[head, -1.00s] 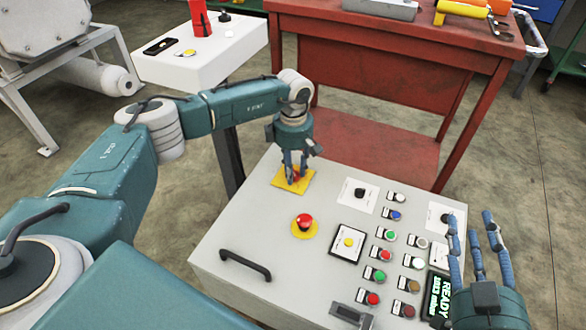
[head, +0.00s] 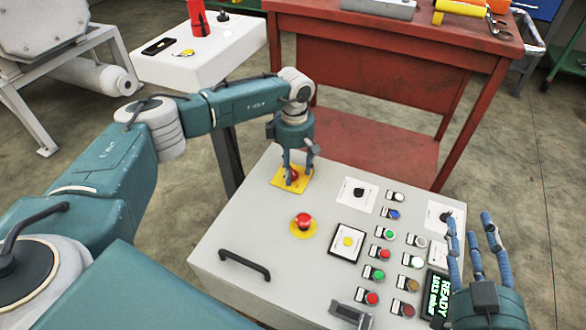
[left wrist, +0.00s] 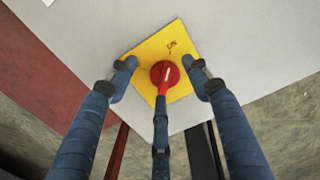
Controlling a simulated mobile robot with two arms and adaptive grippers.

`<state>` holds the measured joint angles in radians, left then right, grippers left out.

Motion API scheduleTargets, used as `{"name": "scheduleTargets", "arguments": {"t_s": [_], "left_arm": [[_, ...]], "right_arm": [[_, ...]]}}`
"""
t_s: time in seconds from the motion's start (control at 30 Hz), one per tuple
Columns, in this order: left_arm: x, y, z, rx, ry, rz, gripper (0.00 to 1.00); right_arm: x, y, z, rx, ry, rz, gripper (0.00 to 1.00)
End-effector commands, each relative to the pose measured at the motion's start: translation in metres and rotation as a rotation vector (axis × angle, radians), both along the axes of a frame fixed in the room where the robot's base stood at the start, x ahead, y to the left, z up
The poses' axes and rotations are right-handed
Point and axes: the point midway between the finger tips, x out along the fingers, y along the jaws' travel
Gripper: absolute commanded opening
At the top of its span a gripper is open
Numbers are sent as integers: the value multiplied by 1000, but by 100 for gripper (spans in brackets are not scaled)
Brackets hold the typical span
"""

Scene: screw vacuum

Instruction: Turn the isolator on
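The isolator is a red rotary switch (left wrist: 165,75) on a yellow plate (left wrist: 180,42) on the grey panel. In the left wrist view an "ON" mark is at the plate's top, a white line on the red knob points up towards it, and the red handle extends down. My left gripper (left wrist: 167,84) is open over the switch, with two fingers apart on either side and the third at the handle's lower end; whether that one touches is unclear. In the head view my left gripper (head: 297,174) partly hides the switch. My right gripper (head: 473,228) is open and empty above the panel's right side.
The panel (head: 230,215) carries a red emergency button (head: 304,220), several coloured buttons, a display (head: 437,297) and a black handle (head: 245,264). A red table (head: 390,50) stands behind, and a white stand (head: 170,65) is at the back left.

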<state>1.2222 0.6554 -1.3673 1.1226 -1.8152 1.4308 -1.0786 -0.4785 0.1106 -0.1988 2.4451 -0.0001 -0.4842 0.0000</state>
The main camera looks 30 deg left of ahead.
Motion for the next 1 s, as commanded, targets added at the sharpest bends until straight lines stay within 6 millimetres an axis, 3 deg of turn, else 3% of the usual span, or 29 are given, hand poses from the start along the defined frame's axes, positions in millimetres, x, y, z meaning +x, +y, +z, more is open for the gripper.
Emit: {"name": "scheduleTargets", "arguments": {"t_s": [0.27, 0.73, 1.0], "left_arm": [[-1, 2, 4, 1, 4, 4, 49], [0, 0, 94, 1, 0, 0, 49], [-1, -1, 118, 1, 3, 0, 49]], "right_arm": [[0, 1, -1, -1, 1, 2, 40], [0, 0, 0, 0, 0, 1, 40], [0, 0, 0, 0, 0, 1, 40]]}}
